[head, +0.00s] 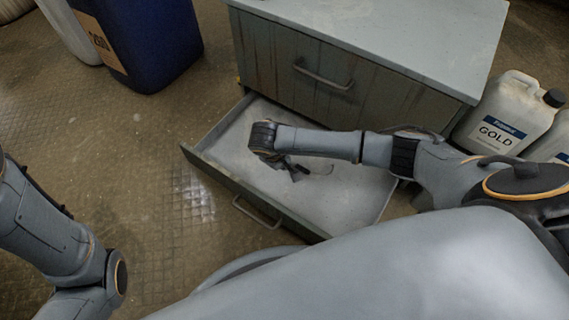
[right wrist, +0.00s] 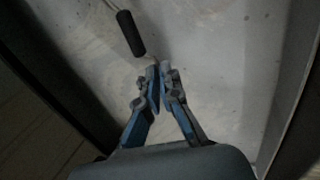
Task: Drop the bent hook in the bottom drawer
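The bottom drawer (head: 225,173) is pulled out from the grey cabinet, and its pale floor is bare around my gripper. My right gripper (head: 296,172) points down over the inside of the drawer. In the right wrist view its fingers (right wrist: 161,72) are closed together at the tips. The bent hook (right wrist: 131,34) has a black grip and a thin metal rod, and one metal end runs to the fingertips, where it is pinched. Its far end runs out at the top of that view. In the head view the hook is small and hard to make out. My left gripper is outside the view.
The grey cabinet (head: 390,88) stands behind the drawer, with its upper drawer shut. A blue container (head: 150,40) stands at the back left. A white canister labelled GOLD (head: 500,115) is right of the cabinet. The floor left of the drawer is clear.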

